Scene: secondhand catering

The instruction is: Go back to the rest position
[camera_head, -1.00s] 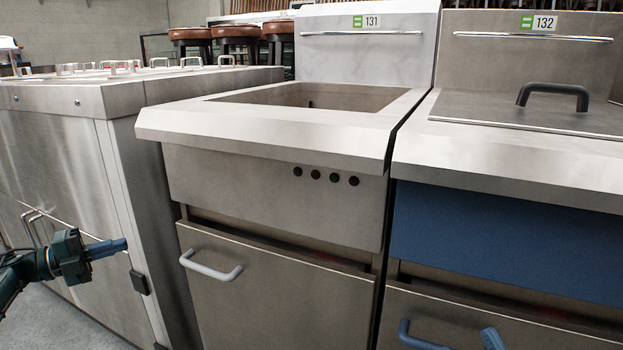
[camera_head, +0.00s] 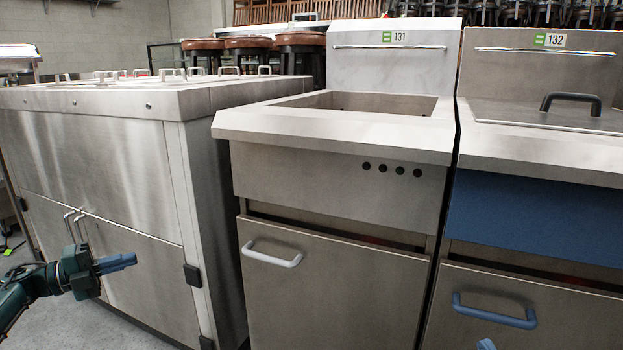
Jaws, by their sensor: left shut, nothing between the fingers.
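My left gripper (camera_head: 128,260) comes in at the lower left, with its blue fingers together and nothing between them. It points right, in front of the steel cabinet's doors, apart from any handle as far as I can tell. At the bottom edge, a small blue tip (camera_head: 486,344) looks like the end of my right gripper. The rest of it is out of frame, so its jaws cannot be judged. It shows just below the blue door handle (camera_head: 494,312); whether they touch is unclear.
A steel fryer marked 131 (camera_head: 340,150) stands in the middle, beside unit 132 (camera_head: 540,150) with a blue panel. A steel cabinet (camera_head: 90,150) stands at left. Brown stools (camera_head: 250,45) are behind. Grey floor (camera_head: 120,325) is free at lower left.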

